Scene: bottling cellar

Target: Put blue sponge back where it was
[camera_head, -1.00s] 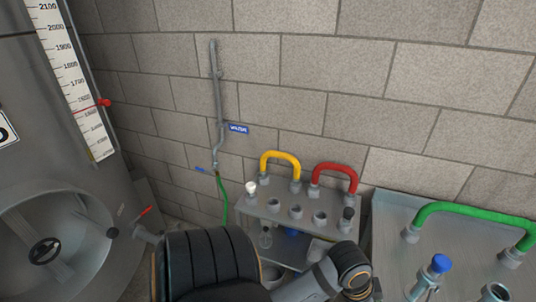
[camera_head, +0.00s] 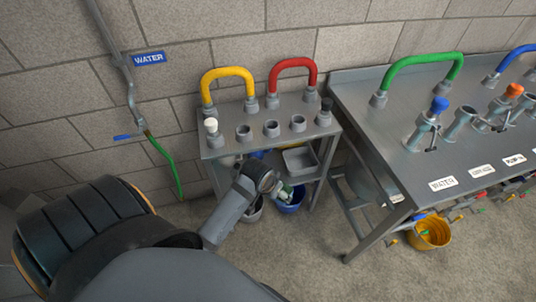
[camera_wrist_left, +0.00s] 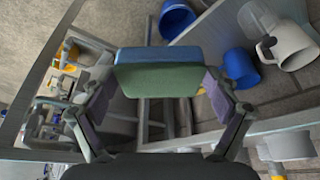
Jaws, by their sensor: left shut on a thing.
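In the left wrist view my left gripper (camera_wrist_left: 158,84) is shut on the sponge (camera_wrist_left: 160,82), which has a blue layer and a green layer. The two fingers press on its short ends, and it is held clear of the floor near a grey metal frame. My right gripper is in neither current view.
Under the stand are a grey tray (camera_head: 300,160) and a blue bucket (camera_head: 291,203). A steel bench (camera_head: 400,160) with valves stands to the right, with a yellow bucket (camera_head: 430,236) below. The wrist view shows a white jug (camera_wrist_left: 290,48) and blue container (camera_wrist_left: 241,66).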

